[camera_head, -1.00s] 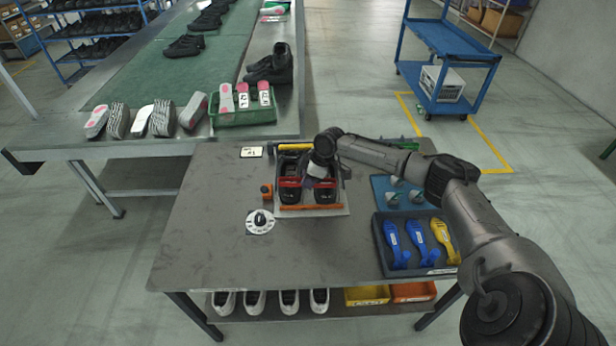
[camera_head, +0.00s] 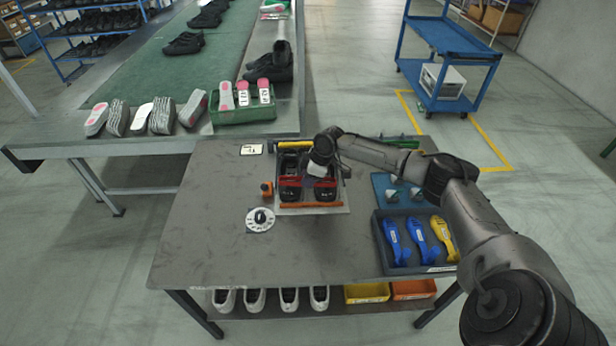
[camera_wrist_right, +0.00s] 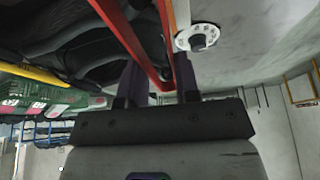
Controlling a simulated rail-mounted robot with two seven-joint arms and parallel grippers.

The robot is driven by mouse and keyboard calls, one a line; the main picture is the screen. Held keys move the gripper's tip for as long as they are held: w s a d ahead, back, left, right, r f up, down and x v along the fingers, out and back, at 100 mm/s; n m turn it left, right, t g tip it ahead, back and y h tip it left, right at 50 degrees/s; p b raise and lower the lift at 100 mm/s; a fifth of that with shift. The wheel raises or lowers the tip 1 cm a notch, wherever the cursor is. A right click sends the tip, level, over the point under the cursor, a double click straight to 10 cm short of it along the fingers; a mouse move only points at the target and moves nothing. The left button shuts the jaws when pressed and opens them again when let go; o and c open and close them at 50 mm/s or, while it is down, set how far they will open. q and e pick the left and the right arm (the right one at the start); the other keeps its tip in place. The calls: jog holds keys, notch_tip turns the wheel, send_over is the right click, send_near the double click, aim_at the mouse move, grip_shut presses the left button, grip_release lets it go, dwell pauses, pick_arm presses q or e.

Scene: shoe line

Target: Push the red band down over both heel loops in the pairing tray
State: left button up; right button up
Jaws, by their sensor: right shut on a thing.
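The pairing tray (camera_head: 343,208) stands on the grey table with two black shoes, the left shoe (camera_head: 290,194) and the right shoe (camera_head: 326,194), side by side. The red band (camera_head: 290,182) lies across the heel ends of both shoes; the heel loops are too small to make out. My right gripper (camera_head: 316,176) is over the tray, between the shoes and nearer the right one. In the right wrist view, the red band (camera_wrist_right: 141,48) runs as two strands at the fingers (camera_wrist_right: 158,78), which are shut on it. My left gripper is not in view.
A white dial (camera_head: 260,220) and a small orange item (camera_head: 266,189) are left of the tray. A dark bin (camera_head: 412,270) with blue and yellow tools stands at the right. A green crate (camera_head: 245,116) sits on the bench behind. The table's left front is clear.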

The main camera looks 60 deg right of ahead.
jog(key=shift+f, duration=0.25)
jog(key=o, duration=0.9)
jog(key=shift+o, duration=0.2)
jog(key=shift+r, duration=0.15)
notch_tip(320, 180, up, 9)
jog(key=p, duration=0.9)
dwell(0.5)
